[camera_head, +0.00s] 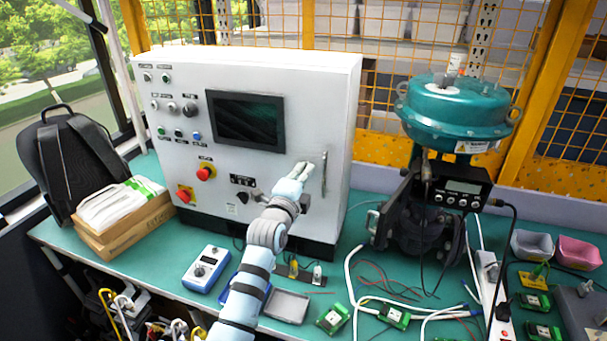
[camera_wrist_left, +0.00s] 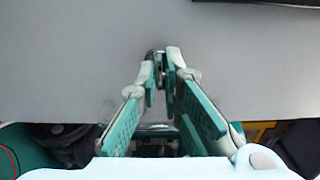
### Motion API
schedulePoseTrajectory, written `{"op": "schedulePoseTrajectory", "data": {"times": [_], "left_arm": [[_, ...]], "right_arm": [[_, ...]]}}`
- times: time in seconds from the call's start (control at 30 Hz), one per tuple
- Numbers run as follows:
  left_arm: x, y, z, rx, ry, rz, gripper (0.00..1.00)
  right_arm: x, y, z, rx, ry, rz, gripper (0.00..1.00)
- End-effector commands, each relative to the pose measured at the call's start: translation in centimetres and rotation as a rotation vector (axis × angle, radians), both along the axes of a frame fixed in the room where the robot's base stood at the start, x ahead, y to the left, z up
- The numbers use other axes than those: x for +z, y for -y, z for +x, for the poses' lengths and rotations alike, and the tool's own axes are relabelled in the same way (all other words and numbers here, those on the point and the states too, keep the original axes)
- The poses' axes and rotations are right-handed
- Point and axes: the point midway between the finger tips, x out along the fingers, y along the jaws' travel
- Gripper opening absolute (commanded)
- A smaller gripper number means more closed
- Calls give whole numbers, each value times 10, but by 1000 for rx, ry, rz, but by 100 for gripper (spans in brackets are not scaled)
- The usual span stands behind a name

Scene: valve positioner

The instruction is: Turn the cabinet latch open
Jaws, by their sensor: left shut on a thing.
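The white control cabinet (camera_head: 230,220) stands on the bench with its front panel towards me. A slim upright metal handle (camera_head: 324,174) shows at the right of that panel, just right of my left gripper (camera_head: 306,170). The gripper reaches the panel below and right of the dark screen. In the left wrist view, its fingers (camera_wrist_left: 161,62) come together at the panel around a small dark part, the latch (camera_wrist_left: 158,57). The fingertips hide most of the latch, so its angle cannot be told. My right gripper is not in view.
A teal valve actuator (camera_head: 455,108) with a black positioner (camera_head: 460,188) stands right of the cabinet. Cables and green circuit boards (camera_head: 395,315) lie in front. A blue meter (camera_head: 206,268) and a grey tray (camera_head: 287,307) lie near my left arm. A backpack (camera_head: 75,160) stands left.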

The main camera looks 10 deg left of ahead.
Motion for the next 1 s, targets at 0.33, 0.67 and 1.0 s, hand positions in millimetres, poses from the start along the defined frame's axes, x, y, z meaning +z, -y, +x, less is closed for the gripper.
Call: {"op": "schedulePoseTrajectory", "data": {"times": [0.33, 0.67, 1.0], "left_arm": [[4, -1, 0, 1, 8, 0, 28], [1, -1, -16, 1, 5, 0, 28], [1, -7, -103, 2, 6, 1, 28]], "right_arm": [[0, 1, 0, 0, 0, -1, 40], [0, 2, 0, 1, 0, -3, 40], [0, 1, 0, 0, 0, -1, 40]]}}
